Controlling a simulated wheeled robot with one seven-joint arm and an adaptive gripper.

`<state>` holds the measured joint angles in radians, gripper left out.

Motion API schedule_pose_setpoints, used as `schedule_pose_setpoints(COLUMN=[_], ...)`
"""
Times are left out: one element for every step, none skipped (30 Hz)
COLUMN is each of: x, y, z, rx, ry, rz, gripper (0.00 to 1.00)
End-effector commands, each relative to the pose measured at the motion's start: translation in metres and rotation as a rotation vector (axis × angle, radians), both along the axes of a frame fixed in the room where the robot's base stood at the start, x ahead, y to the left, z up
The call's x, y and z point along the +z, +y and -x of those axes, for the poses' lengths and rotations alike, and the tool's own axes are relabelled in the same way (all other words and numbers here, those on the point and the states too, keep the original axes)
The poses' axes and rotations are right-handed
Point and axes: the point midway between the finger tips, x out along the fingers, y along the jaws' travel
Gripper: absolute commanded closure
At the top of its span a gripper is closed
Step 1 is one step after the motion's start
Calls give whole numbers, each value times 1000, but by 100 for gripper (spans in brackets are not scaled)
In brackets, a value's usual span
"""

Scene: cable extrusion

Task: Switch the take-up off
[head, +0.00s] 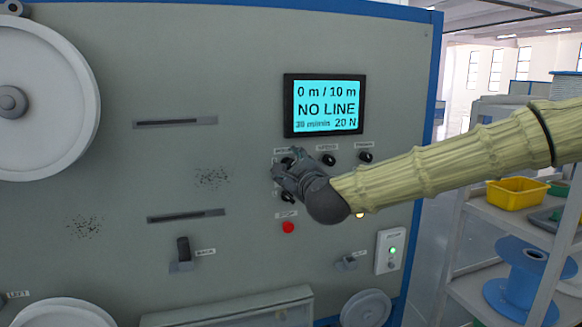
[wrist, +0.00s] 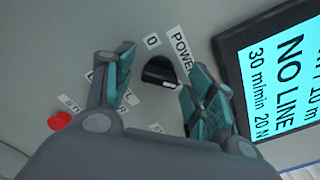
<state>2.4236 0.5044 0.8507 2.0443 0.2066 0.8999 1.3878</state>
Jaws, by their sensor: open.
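The take-up panel (head: 250,60) is a grey upright face with a lit screen (head: 324,105) reading "0 m / 10 m, NO LINE, 20 N". In the wrist view a black rotary knob (wrist: 158,72) with a white mark sits beside labels "POWER" (wrist: 181,45) and "0" (wrist: 152,41). My gripper (wrist: 162,64) is open, with one finger on each side of this knob; I cannot tell whether they touch it. In the head view my gripper (head: 285,170) is at the panel below the screen and partly hides this knob.
Two more black knobs (head: 328,160) (head: 366,157) sit to the right of my gripper. A red button (head: 288,228) is below it. A white box (head: 390,251) with a green light is at lower right. Shelves with a yellow bin (head: 516,193) and blue spool (head: 523,277) stand right.

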Motion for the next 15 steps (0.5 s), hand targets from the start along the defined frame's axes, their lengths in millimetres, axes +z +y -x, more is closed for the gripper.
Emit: schedule_pose_setpoints(x=[0, 0, 0, 0, 0, 0, 0, 0, 0, 0, 0, 0, 0, 0, 0], y=[0, 0, 0, 0, 0, 0, 0, 0, 0, 0, 0, 0, 0, 0, 0], z=[0, 0, 0, 0, 0, 0, 0, 0, 0, 0, 0, 0, 0, 0, 0], rx=[0, 0, 0, 0, 0, 0, 0, 0, 0, 0, 0, 0, 0, 0, -1], ry=[0, 0, 0, 0, 0, 0, 0, 0, 0, 0, 0, 0, -1, -1, -3], rz=[0, 0, 0, 0, 0, 0, 0, 0, 0, 0, 0, 1, 2, 3, 6], gripper=[45, 46, 54, 59, 65, 72, 77, 83, 90, 90, 90, 90, 90, 90, 90])
